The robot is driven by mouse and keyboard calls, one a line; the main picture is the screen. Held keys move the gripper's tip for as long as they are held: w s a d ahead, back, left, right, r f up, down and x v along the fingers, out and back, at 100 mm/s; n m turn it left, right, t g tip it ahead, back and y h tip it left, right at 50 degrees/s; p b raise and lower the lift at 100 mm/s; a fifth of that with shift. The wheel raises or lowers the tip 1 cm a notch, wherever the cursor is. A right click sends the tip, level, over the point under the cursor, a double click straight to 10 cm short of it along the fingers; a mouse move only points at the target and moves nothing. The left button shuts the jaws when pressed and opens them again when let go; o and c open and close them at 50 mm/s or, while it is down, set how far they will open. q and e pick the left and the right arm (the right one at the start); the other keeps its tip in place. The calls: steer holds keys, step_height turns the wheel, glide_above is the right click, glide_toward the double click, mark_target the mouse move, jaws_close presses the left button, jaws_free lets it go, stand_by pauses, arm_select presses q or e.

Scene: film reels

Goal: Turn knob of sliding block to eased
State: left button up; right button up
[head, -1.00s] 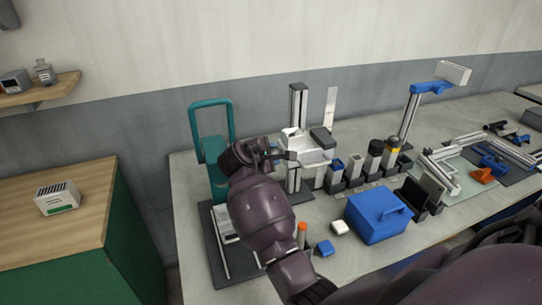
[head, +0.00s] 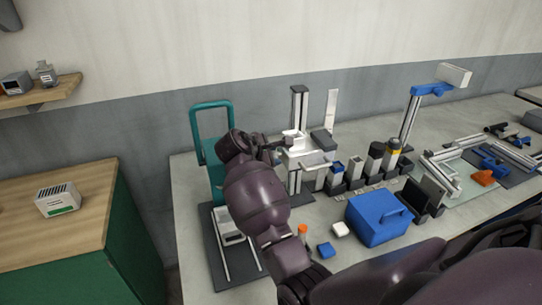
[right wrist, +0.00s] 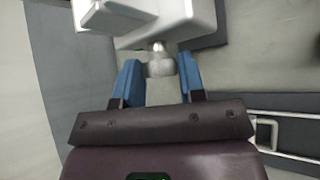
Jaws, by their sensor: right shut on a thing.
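The sliding block (head: 312,157) is white and sits on an upright metal column (head: 299,105) at the back of the bench. Its pale round knob (right wrist: 160,62) shows in the right wrist view, below the block's white body (right wrist: 150,25). My right gripper (right wrist: 160,75) has its two blue fingers on either side of the knob and is shut on it. In the head view my right gripper (head: 276,146) reaches the block's left side, and the knob cannot be made out there. Any mark for the knob's setting is not readable. My left gripper is not in view.
A teal frame (head: 211,140) stands left of the column. Holders with several dark and grey containers (head: 373,160) stand to the right.

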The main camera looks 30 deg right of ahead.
steer(key=o, duration=0.9)
steer(key=v, duration=1)
steer(key=shift+s+a+r+b, duration=0.15)
steer(key=shift+a+r+b, duration=0.15)
steer(key=shift+b, duration=0.1)
steer(key=shift+f, duration=0.1)
